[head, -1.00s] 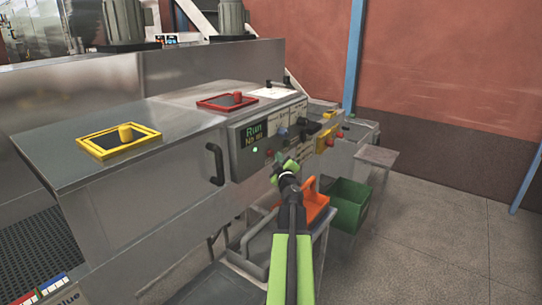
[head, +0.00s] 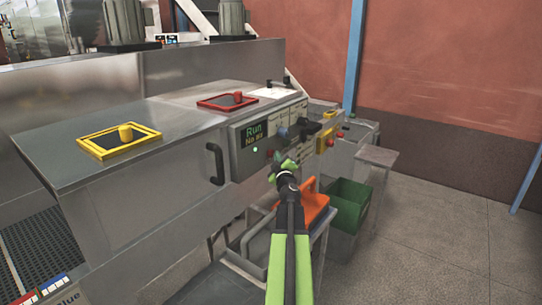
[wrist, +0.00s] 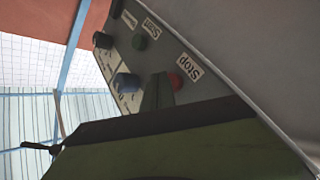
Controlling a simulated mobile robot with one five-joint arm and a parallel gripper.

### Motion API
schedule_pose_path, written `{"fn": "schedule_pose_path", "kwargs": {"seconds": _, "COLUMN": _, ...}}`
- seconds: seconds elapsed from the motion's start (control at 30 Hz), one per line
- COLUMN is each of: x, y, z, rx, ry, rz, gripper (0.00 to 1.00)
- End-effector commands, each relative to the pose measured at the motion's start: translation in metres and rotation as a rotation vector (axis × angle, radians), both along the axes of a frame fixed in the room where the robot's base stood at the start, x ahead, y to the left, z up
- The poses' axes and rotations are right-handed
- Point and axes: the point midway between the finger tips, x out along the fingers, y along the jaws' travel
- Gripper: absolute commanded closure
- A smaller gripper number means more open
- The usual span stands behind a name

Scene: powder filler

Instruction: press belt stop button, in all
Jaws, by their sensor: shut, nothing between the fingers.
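The control panel (head: 246,160) is on the front of the steel machine, with a lit display reading "Run" and a small green light. In the wrist view, a red button (wrist: 176,81) sits beside a label reading "Stop", and a green button (wrist: 140,42) sits near one reading "Start". My gripper (head: 282,163) is shut and empty, in front of the panel's lower right part. In the wrist view its dark green fingertip (wrist: 157,92) is right beside the red button and overlaps its edge. I cannot tell whether it touches. The gripper hides part of the panel in the head view.
A blue knob (wrist: 126,82) is close to the fingertip. A black handle (head: 215,163) sticks out left of the panel. A yellow control box (head: 329,138) is at the right. Below are an orange object (head: 316,205) and a green crate (head: 350,198). Open floor lies right.

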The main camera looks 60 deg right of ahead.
Motion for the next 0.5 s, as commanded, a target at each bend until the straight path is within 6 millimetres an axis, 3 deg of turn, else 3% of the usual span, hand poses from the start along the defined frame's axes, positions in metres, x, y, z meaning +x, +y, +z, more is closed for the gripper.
{"fn": "schedule_pose_path", "kwargs": {"seconds": 0.5, "x": 0.0062, "y": -0.0003, "z": 0.0, "rx": 0.0, "ry": 0.0, "rz": 0.0, "gripper": 1.0}}
